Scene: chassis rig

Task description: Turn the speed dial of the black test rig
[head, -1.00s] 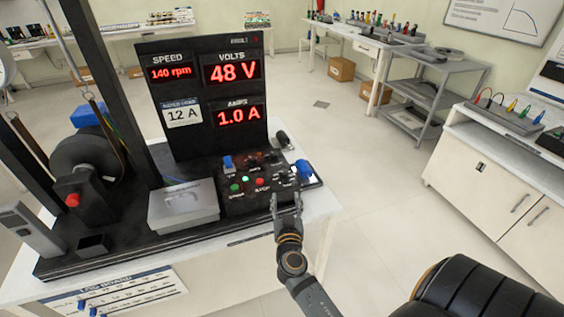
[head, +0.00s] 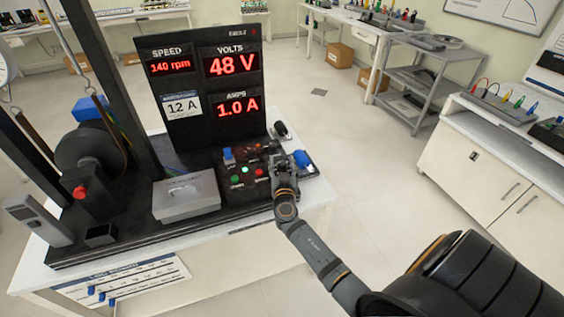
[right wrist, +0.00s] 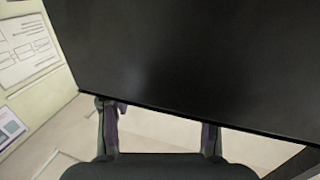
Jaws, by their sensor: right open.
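The black test rig (head: 210,85) stands on a white bench, its display reading 140 rpm, 48 V and 1.0 A. Its control panel (head: 245,192) has a green button (head: 235,180), a red button (head: 260,172) and a blue-handled switch (head: 228,156). My right gripper (head: 285,168) is open over the panel's right part, and I cannot tell if it touches anything. The speed dial cannot be made out; the gripper covers that part of the panel. In the right wrist view, both fingers (right wrist: 158,125) are apart below a large dark surface (right wrist: 190,60). My left gripper is not in view.
A grey box (head: 186,197) sits left of the controls. A blue object (head: 302,158) is just right of my gripper. A dark wheel (head: 88,150) and a post stand at the left. Open floor (head: 370,180) lies to the right.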

